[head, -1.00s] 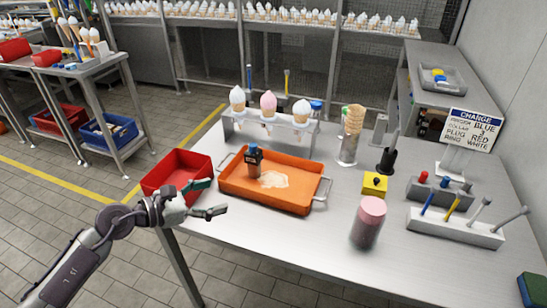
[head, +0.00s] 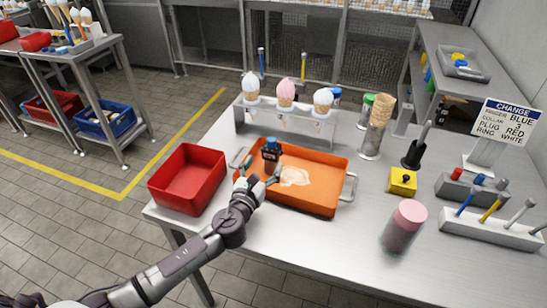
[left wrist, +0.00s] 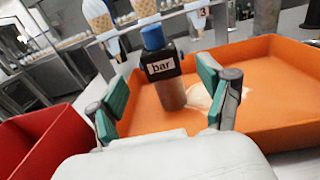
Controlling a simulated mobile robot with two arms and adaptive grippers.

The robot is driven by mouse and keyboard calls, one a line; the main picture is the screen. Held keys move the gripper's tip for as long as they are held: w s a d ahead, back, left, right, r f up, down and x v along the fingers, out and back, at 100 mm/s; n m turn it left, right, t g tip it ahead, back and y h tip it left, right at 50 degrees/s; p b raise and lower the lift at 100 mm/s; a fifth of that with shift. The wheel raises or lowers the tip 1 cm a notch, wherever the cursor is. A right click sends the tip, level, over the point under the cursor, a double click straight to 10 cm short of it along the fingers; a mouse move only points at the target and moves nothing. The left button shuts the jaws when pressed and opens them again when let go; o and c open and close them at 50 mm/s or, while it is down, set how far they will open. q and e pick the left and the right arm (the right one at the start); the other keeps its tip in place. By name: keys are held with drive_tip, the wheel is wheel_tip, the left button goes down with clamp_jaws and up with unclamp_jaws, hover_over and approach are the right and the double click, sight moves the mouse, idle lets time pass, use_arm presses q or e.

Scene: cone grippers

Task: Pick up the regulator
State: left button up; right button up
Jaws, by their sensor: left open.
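The regulator (head: 271,151) is a dark upright body with a blue cap, standing in the left part of the orange tray (head: 325,203). In the left wrist view the regulator (left wrist: 163,66) shows a white label reading "bar" and a brownish lower part. My left gripper (head: 262,179) is at the tray's near left side, right in front of the regulator. Its teal-padded fingers are open; in the left wrist view they stand left and right of the regulator's lower part, with gaps showing. My right gripper is not in view.
A pale spill (head: 295,176) lies in the tray beside the regulator. A red bin (head: 188,178) stands left of the tray, a cone rack (head: 240,117) behind it. A pink-lidded jar (head: 404,228) and yellow box (head: 402,181) stand to the right.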

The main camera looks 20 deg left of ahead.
sight(269, 152)
use_arm(q)
drive_tip(key=shift+w, duration=0.9)
drive_tip(key=shift+w+d+r, duration=0.1)
drive_tip(key=shift+w+r, duration=0.15)
drive_tip(key=shift+w, duration=1.1)
drive_tip(key=shift+w+d+r, duration=0.1)
drive_tip(key=shift+w+r, duration=0.1)
drive_tip(key=shift+w, duration=1.15)
drive_tip(key=c, duration=1.4)
